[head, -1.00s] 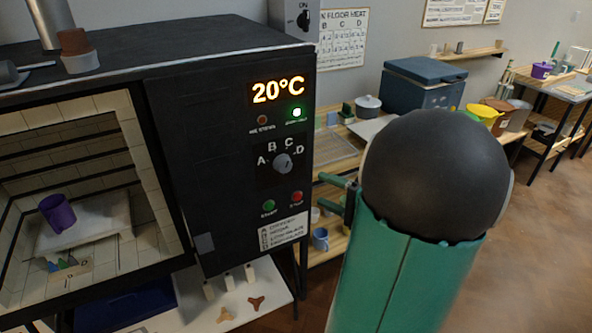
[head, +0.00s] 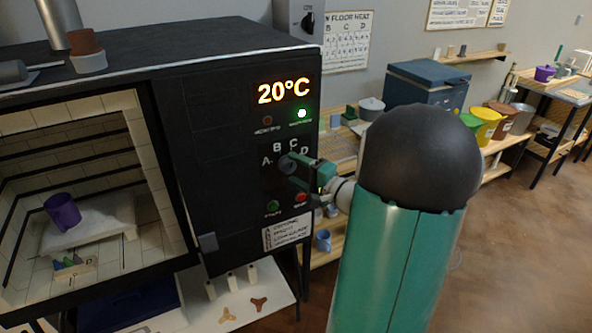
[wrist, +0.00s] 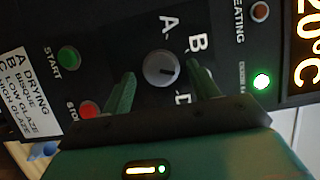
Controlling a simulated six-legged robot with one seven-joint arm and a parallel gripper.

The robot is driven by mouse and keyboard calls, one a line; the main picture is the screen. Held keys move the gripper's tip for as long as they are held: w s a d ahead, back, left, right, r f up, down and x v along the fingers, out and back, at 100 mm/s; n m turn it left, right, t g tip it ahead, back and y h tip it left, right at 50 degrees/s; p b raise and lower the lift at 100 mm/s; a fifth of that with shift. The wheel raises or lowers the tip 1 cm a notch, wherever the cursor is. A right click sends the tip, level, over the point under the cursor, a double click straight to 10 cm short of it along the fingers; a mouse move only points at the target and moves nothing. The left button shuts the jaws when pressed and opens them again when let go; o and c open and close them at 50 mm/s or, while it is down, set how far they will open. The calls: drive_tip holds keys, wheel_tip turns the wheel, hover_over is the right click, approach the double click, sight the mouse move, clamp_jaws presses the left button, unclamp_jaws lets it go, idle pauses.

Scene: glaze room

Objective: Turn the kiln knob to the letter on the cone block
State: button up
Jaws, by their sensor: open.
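The kiln knob (wrist: 160,68) is a round grey dial on the kiln's dark panel (head: 225,130), with letters A, B, C and D around it. In the wrist view its small pale mark points roughly right, near B and a C hidden by a finger; the exact setting is unclear. My gripper (wrist: 160,77) is open, its two green fingers on either side of the knob; contact cannot be told. In the head view my gripper (head: 288,172) partly covers the knob. The cone block (head: 75,268), with several coloured cones, sits inside the open kiln; its letter is unreadable.
Green START (wrist: 68,58) and red STOP (wrist: 89,109) buttons sit close to the knob. A green lamp (wrist: 262,81) is lit and the display (head: 284,92) reads 20°C.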

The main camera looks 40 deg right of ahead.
drive_tip(key=shift+w, duration=0.4)
drive_tip(key=c, duration=1)
drive_tip(key=shift+o, duration=0.2)
drive_tip(key=shift+s, duration=0.1)
drive_tip(key=m, duration=0.1)
drive_tip(key=m+t, duration=0.1)
drive_tip(key=m, duration=0.2)
drive_tip(key=shift+a+f+t, duration=0.1)
drive_tip(key=shift+f+t, duration=0.15)
drive_tip(key=shift+t, duration=0.05)
drive_tip(key=m+h, duration=0.1)
drive_tip(key=m, duration=0.2)
drive_tip(key=m+t, duration=0.1)
drive_tip(key=m, duration=0.1)
drive_tip(key=shift+f+m+h, duration=0.15)
drive_tip(key=shift+m+h, duration=0.25)
drive_tip(key=shift+a+t, duration=0.1)
drive_tip(key=shift+t, duration=0.2)
